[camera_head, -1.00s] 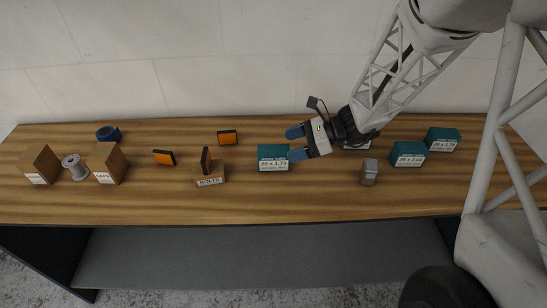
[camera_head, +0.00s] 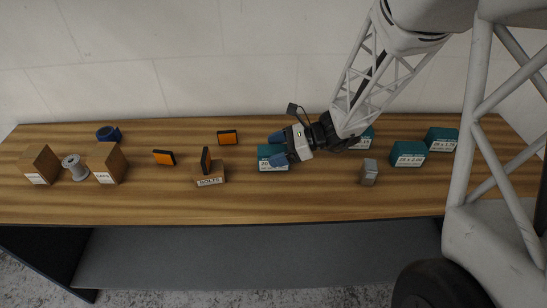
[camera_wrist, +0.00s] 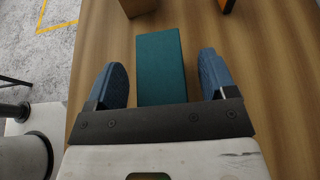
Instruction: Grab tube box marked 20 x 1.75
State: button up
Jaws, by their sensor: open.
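A teal tube box (camera_head: 264,152) stands on the bench near its middle. Its white label is partly covered by a finger; the visible start looks like 20, and the earlier view shows a size ending in 1.75. My gripper (camera_head: 277,149) is open at this box, with its fingers over the box's right part. In the wrist view the teal box (camera_wrist: 160,62) lies between the two spread fingers (camera_wrist: 162,78), with a gap on each side. More teal boxes stand to the right: one (camera_head: 408,154) marked about 28 x 2.00, one (camera_head: 441,140) with a small label, and one (camera_head: 363,141) partly behind my arm.
A grey metal block (camera_head: 369,172) stands right of my gripper. Another reflector (camera_head: 228,137) is behind. Brown boxes (camera_head: 106,163), a spool (camera_head: 75,167) and blue tape (camera_head: 108,133) sit far left.

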aim_at(277, 151)
dwell(0.4)
jog(key=c, duration=1.1)
jog(key=shift+r, duration=0.1)
jog(key=shift+r, duration=0.6)
jog(key=shift+s+d+r, duration=0.1)
jog(key=shift+s+r, duration=0.1)
jog(key=shift+r, duration=0.4)
jog(key=shift+s+r, duration=0.15)
jog(key=shift+r, duration=0.4)
jog(key=s+d, duration=0.1)
jog(key=s, duration=0.4)
jog(key=s+d+r, duration=0.1)
jog(key=s, duration=0.3)
jog(key=s+d, duration=0.2)
jog(key=s, duration=0.3)
jog(key=shift+s+r, duration=0.15)
jog(key=shift+s, duration=0.2)
